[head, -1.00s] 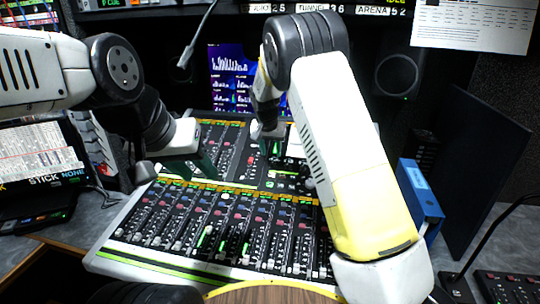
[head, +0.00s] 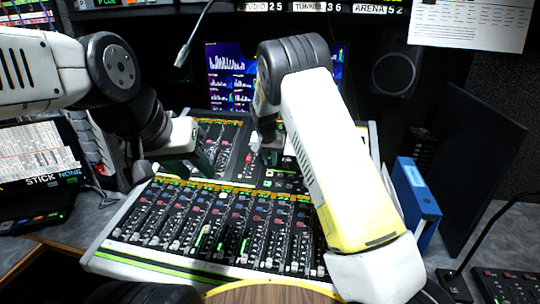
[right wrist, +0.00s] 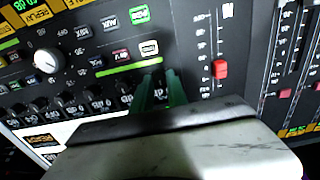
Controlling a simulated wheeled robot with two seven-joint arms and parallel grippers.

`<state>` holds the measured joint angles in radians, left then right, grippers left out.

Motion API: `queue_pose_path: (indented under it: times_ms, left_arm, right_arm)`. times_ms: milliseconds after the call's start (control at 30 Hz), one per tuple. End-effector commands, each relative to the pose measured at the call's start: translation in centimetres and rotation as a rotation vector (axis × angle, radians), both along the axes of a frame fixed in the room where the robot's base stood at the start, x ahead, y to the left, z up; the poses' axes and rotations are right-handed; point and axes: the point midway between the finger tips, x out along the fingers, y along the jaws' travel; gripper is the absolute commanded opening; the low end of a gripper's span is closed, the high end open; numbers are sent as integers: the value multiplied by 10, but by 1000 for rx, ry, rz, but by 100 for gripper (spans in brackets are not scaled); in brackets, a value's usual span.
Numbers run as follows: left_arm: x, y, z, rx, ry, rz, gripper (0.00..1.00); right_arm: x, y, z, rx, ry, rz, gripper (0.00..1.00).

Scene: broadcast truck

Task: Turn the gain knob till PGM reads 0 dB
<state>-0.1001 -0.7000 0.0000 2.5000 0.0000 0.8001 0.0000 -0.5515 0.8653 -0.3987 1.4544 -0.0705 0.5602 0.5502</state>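The mixing console (head: 112,262) fills the middle of the head view. In the right wrist view, a round white knob (right wrist: 47,61) stands on the panel at left, apart from my fingers. Several small dark knobs (right wrist: 72,104) run in a row below it. In the head view, my right gripper (head: 270,152) is over the upper console. My left gripper (head: 203,160) hangs over the console's left part, its fingers hard to make out. I cannot read a PGM value.
A red fader cap (right wrist: 220,69) is just right of my right fingers. A blue binder (head: 418,205) stands right of the console. A gooseneck microphone (head: 183,57) and a speaker (head: 396,73) are behind it.

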Motion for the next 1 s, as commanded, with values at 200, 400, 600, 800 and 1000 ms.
queue_pose_path:
  times_ms: [200,400,600,800,1000]
  left_arm:
    - [0,0,0,0,0,0,36]
    - [0,0,0,0,0,0,36]
    - [0,0,0,0,0,0,36]
    - [0,0,0,0,0,0,36]
    - [0,0,0,0,0,0,36]
  right_arm:
    - [0,0,0,-2,0,6,0]
    - [0,1,0,-25,6,62,0]
    - [0,1,0,-73,16,177,0]
    - [-1,1,0,-126,27,305,0]
    - [-1,1,-1,-169,36,406,0]
